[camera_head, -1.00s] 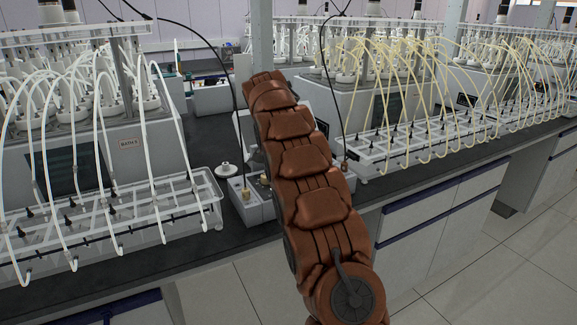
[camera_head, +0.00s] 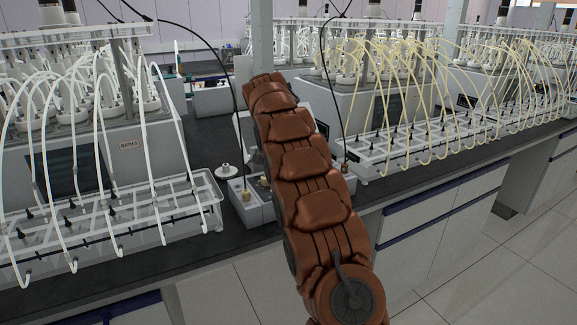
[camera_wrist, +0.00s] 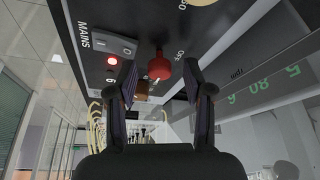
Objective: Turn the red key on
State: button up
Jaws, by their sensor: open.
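The red key (camera_wrist: 159,66) is on a dark control panel (camera_wrist: 160,22) in the wrist view, beside the word OFF. My gripper (camera_wrist: 160,82) is open, with one dark finger on each side of the key. The fingertips are close to the key, but I cannot tell whether they touch it. In the head view my own arm hides the key and the gripper.
The panel also has a MAINS rocker switch (camera_wrist: 114,45) and a lit red lamp (camera_wrist: 112,60). A green digit display (camera_wrist: 262,86) is at the right. Tubed racks (camera_head: 110,215) and (camera_head: 440,140) stand on both sides of my arm on the dark bench.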

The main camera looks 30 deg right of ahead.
jog(key=shift+r, duration=0.1)
jog(key=v, duration=0.7)
jog(key=shift+s+a+r, duration=0.1)
dwell(0.7)
